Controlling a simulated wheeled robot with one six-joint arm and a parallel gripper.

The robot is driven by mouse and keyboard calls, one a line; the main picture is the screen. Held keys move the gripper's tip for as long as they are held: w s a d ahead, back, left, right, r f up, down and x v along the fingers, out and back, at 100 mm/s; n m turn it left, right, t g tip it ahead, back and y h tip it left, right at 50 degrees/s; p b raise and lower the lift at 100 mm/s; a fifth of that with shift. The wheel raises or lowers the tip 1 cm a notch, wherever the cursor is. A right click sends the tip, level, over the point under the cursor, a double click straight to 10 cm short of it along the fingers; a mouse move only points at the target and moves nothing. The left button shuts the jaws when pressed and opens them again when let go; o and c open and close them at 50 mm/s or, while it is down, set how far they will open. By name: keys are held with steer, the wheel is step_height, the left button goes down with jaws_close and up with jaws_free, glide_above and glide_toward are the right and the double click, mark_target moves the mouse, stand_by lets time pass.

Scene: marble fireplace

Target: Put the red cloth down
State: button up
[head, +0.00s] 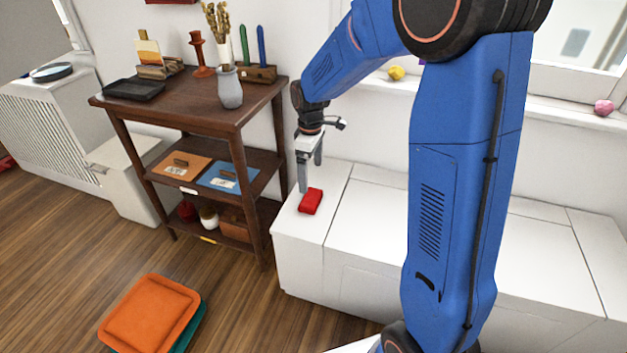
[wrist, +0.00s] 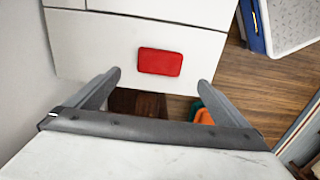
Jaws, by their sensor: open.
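The red cloth (head: 311,201) is a small folded red block lying flat on the white bench top (head: 365,225), near its left end. In the wrist view the red cloth (wrist: 160,62) lies on the white surface, ahead of the fingertips and between their lines. My gripper (head: 308,176) is above the bench end, just behind and left of the cloth in the head view. Its two fingers stand wide apart in the wrist view (wrist: 160,82), with nothing between them. The gripper is open and apart from the cloth.
The bench top right of the cloth is clear.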

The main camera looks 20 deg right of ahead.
steer(key=s+d+r+m+t, duration=0.1)
steer(key=s+d+r+m, duration=0.1)
steer(key=s+r, duration=0.45)
steer(key=s+d+r+m+t, duration=0.1)
steer(key=s+d+r+m, duration=0.15)
steer(key=s, duration=0.65)
steer(key=s+d+r+m+t, duration=0.1)
steer(key=s+r+m, duration=0.2)
steer(key=s+r, duration=0.35)
steer(key=s+d+f+m+t, duration=0.1)
steer(key=s+m, duration=0.2)
steer(key=s, duration=0.8)
steer(key=shift+s+d+f+t, duration=0.2)
steer(key=shift+d+f+t, duration=0.1)
steer(key=shift+t, duration=0.1)
